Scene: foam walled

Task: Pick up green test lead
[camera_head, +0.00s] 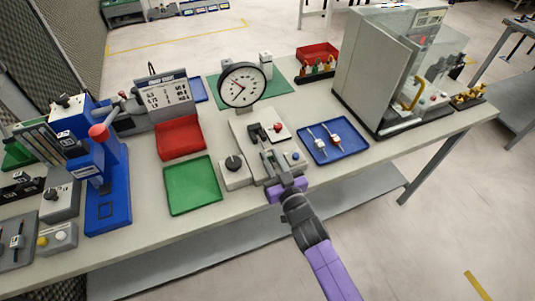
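I cannot clearly make out a green test lead. Small green, red and yellow pieces stand in a dark rack (318,72) in front of the red bin at the back; they are too small to identify. My gripper (271,160) is over the front of the grey test fixture (244,130) in the middle of the bench. Its fingers point away from me, just left of a blue button (294,156). Whether they are apart or closed on something is too small to tell. Any small thing between or under them is hidden.
The blue tray (352,150) with two probe-like items lies right of my gripper. A green tray (192,184) lies left, with a red bin (180,140) behind it. A round gauge (243,84) stands behind the fixture. A tall enclosure (375,70) blocks the right; a blue press (108,185) stands left.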

